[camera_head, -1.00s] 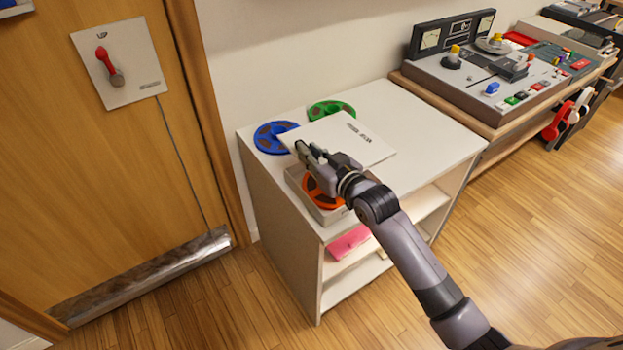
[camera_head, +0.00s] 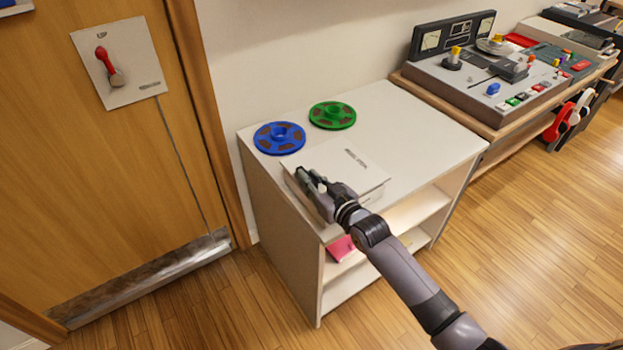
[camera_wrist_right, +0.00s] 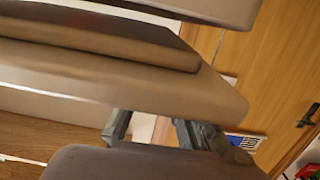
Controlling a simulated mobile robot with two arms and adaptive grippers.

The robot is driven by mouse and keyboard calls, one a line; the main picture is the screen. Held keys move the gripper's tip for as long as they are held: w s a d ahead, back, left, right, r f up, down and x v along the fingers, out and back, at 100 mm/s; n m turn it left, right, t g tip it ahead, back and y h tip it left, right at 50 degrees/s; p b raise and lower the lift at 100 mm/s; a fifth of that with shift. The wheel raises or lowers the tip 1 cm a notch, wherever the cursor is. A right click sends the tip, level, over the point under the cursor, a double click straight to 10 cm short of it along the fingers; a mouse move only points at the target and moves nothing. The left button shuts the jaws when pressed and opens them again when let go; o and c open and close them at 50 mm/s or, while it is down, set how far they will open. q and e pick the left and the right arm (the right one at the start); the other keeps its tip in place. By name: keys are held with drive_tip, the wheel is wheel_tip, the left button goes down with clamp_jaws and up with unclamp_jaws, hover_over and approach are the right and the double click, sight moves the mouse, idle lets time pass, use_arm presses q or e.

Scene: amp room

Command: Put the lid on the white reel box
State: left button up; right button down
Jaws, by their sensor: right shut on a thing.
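The white lid (camera_head: 350,163), a flat square with small dark printing, lies over the place of the white reel box on top of the cabinet. My right gripper (camera_head: 308,180) is shut on the lid's near left edge. The box is mostly hidden under the lid and the gripper. The orange reel inside it is hidden. I cannot tell whether the lid rests on the rim or hovers just above it. In the right wrist view, large blurred grey-brown shapes fill the picture and the grip is unclear. My left gripper is not in view.
A blue reel (camera_head: 279,137) and a green reel (camera_head: 332,114) lie on the white cabinet (camera_head: 430,140) behind the lid. The cabinet top is clear to the right. A tape console (camera_head: 490,85) stands beyond. A wooden door (camera_head: 90,190) is at left.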

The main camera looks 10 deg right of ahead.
drive_tip(key=shift+f, duration=0.55)
drive_tip(key=c, duration=1.5)
unclamp_jaws()
drive_tip(key=shift+c, duration=0.2)
drive_tip(key=shift+r, duration=0.3)
drive_tip(key=shift+r+p, duration=0.3)
drive_tip(key=shift+r, duration=0.25)
drive_tip(key=v, duration=1.2)
drive_tip(key=shift+f, duration=0.15)
